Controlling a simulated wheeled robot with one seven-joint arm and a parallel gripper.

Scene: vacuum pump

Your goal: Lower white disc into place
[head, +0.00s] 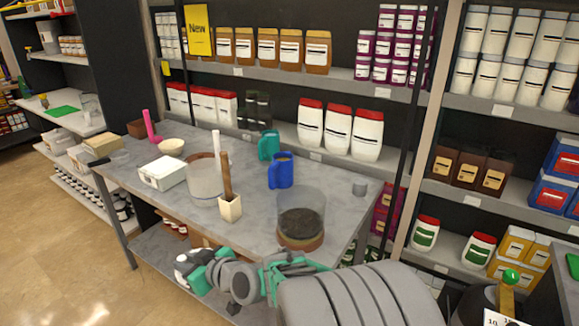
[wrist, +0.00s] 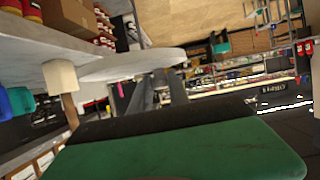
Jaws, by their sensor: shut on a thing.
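The white disc (wrist: 125,63) shows in the wrist view as a broad, thin pale plate seen nearly edge-on. My gripper (wrist: 165,82) appears shut on it, with its grey fingers reaching up to the plate's rim. A green pad with a dark edge fills the foreground and hides the inner ends of the fingers. In the head view my green and grey arm lies along the table's front edge, and I cannot clearly pick out the fingertips or the disc. A clear cylinder (head: 301,203) with dark contents and a brown base stands at the table's right front.
Stocked shelves stand behind. The table's left front is bare.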

